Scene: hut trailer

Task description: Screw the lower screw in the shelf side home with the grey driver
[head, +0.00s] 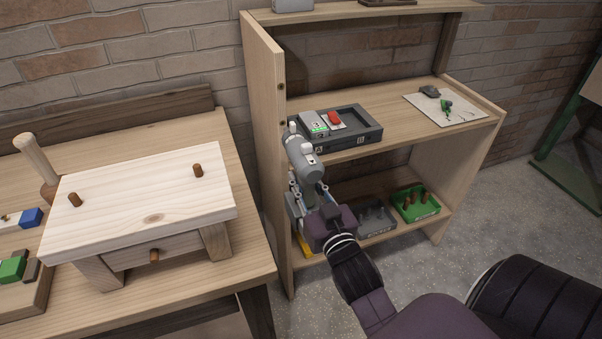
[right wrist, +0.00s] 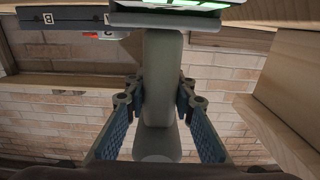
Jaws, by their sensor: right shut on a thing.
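The shelf side (head: 265,110) is a tall light wooden panel at the left of the shelf unit. A dark round spot, which looks like a screw or its hole (head: 281,87), shows on its front edge. My right gripper (head: 309,190) is shut on the grey driver (head: 302,155), in front of the shelf side. In the right wrist view the driver's grey body (right wrist: 160,80) stands between both blue-padded fingers. Whether the driver's tip touches a screw cannot be told. My left gripper is not in view.
A dark tray (head: 365,133) with a red item lies on the middle shelf, close to the driver. Below stand a grey bin (head: 373,217) and a green bin (head: 417,205). A workbench (head: 200,290) with a wooden drawer piece (head: 140,195) is left.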

